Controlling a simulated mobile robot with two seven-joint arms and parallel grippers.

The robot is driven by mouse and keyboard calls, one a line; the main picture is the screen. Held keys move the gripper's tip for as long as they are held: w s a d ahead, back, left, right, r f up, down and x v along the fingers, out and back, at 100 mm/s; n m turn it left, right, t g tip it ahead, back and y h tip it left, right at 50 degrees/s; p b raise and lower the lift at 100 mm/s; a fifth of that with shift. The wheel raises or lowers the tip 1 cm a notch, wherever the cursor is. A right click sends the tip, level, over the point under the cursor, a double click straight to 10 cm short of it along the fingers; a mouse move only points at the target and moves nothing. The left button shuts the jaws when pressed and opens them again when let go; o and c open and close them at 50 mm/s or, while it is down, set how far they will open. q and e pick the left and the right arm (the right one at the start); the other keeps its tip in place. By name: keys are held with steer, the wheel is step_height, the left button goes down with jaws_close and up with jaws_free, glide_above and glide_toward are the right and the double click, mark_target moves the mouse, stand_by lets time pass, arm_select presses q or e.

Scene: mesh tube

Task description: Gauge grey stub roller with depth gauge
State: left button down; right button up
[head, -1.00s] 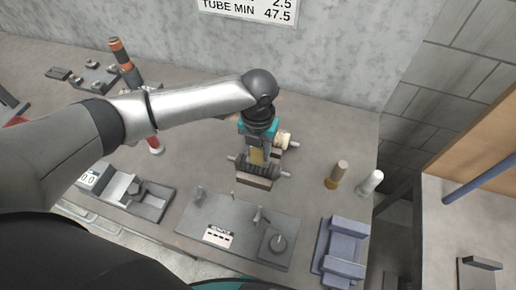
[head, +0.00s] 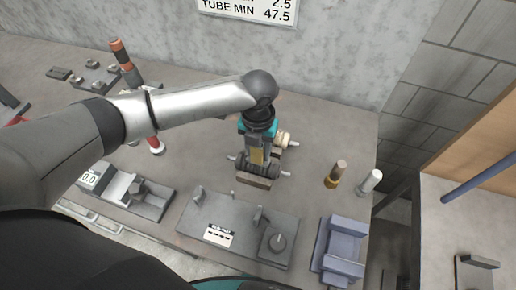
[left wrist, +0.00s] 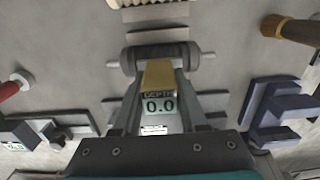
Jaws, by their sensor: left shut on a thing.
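The grey stub roller (head: 271,172) is a dark grey cylinder with a thin metal stub at each end. It lies across a brownish block (head: 253,182) on the bench. In the left wrist view the roller (left wrist: 190,50) lies just beyond my fingertips. My left gripper (head: 257,153) points down over the roller, shut on the depth gauge (head: 257,157). In the left wrist view the gauge (left wrist: 160,104), with a yellow end and a display reading 0.0, sits between the fingers. I cannot tell whether it touches the roller. My right gripper is not in view.
A cream roller (head: 284,138) lies just behind. A grey plate (head: 195,224) with posts and a dial is in front, a blue cradle (head: 341,250) at front right. A 0.0 display device (head: 150,202) is front left.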

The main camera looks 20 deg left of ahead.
arm_select(q)
steer(key=shift+f, duration=0.3)
stand_by(0.7)
steer(key=shift+s+f+p, duration=0.1)
steer(key=shift+f+p, duration=0.05)
steer(key=shift+p, duration=0.5)
stand_by(0.5)
steer(key=shift+r+p, duration=3.6)
steer(key=shift+r, duration=0.05)
